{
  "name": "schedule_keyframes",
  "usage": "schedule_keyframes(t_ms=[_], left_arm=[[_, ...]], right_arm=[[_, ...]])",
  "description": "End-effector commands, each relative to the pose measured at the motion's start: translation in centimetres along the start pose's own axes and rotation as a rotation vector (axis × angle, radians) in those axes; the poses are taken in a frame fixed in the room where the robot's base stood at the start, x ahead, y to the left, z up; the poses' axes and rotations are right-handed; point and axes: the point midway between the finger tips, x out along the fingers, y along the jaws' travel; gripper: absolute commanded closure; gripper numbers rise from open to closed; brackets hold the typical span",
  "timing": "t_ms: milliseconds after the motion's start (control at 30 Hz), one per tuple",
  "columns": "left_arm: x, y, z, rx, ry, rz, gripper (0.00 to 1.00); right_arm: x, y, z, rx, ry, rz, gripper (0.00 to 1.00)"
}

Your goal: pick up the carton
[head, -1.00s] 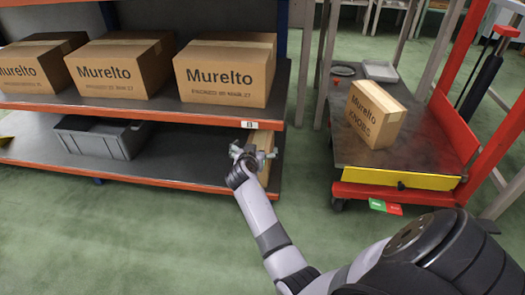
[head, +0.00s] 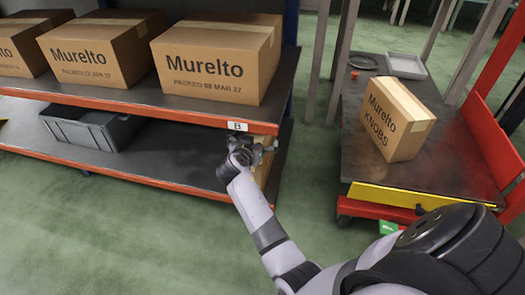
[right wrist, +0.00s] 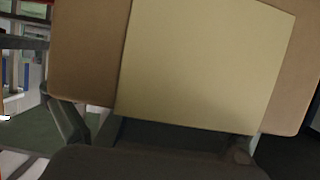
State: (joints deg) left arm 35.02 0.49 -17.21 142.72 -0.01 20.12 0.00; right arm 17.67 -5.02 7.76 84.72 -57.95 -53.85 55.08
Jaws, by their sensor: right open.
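A brown carton (head: 262,174) stands at the right end of the lower shelf, mostly hidden by my right gripper (head: 246,150) and the shelf above. In the right wrist view the carton (right wrist: 200,65) fills the upper middle, very close, with a wide pale tape band down its face. My right gripper (right wrist: 155,140) is open, its fingers low in that view at either side of the carton. I cannot tell whether they touch it. My left gripper is not in view.
Several Murelto cartons (head: 212,70) stand on the upper shelf (head: 140,98), above the gripper. A grey bin (head: 92,128) is on the lower shelf. At right, a red lift cart (head: 360,165) bears a KNOBS carton (head: 397,118) and a grey tray (head: 402,65). Green floor lies between.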

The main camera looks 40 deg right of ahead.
Motion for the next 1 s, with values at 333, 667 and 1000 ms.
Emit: schedule_keyframes(t_ms=[333, 667, 1000], left_arm=[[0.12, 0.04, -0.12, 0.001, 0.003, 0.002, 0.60], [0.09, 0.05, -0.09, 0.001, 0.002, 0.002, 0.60], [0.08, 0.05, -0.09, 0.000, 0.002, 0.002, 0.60]], right_arm=[[-0.13, -0.12, 0.17, 0.001, -0.001, 0.001, 0.04], [-0.11, -0.11, 0.16, 0.001, 0.000, 0.001, 0.26], [-0.10, -0.12, 0.14, 0.001, 0.000, 0.000, 0.49]])
